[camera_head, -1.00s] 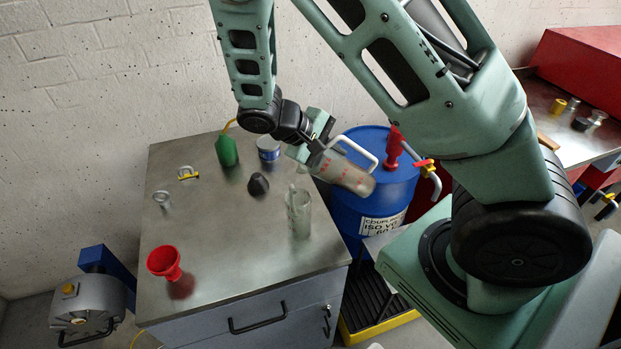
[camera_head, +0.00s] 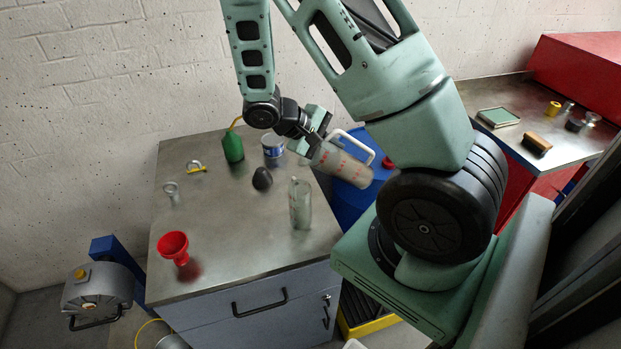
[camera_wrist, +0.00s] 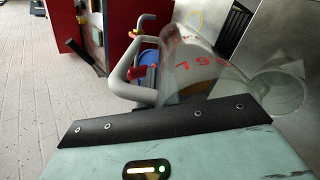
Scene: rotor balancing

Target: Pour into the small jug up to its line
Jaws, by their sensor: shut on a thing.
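My gripper (camera_head: 309,146) is shut on a large translucent measuring jug (camera_head: 343,165) with red markings and a pale handle. In the wrist view the measuring jug (camera_wrist: 205,65) shows red numbers and some brownish liquid inside. A tall, clear, smaller jug (camera_head: 300,205) stands upright on the bench, below and left of the held jug and apart from it. Its line and fill level are too small to make out.
A blue drum (camera_head: 350,205) stands right of the bench.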

